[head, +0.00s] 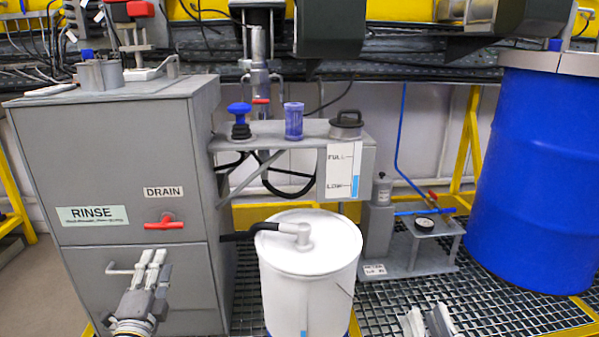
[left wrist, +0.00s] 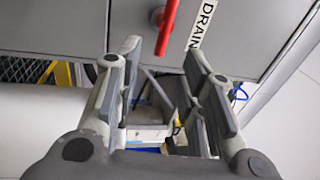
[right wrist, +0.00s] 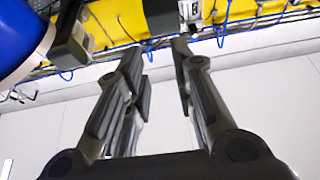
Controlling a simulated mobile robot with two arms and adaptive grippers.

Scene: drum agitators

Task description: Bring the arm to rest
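My left gripper (head: 153,262) is in front of the lower door of the grey rinse cabinet (head: 120,160), overlapping the door's handle (head: 118,268) in the head view. In the left wrist view my left gripper (left wrist: 163,58) has its fingers apart with nothing held between them; the red drain handle (left wrist: 168,25) is beyond them. My right gripper (head: 427,322) is low at the bottom edge of the head view, right of the white bucket (head: 310,255). In the right wrist view my right gripper (right wrist: 158,55) is open and empty, facing the wall.
A shelf (head: 265,130) carries a blue knob, a purple cup and a dark-lidded jar. A large blue drum (head: 535,180) stands at the right.

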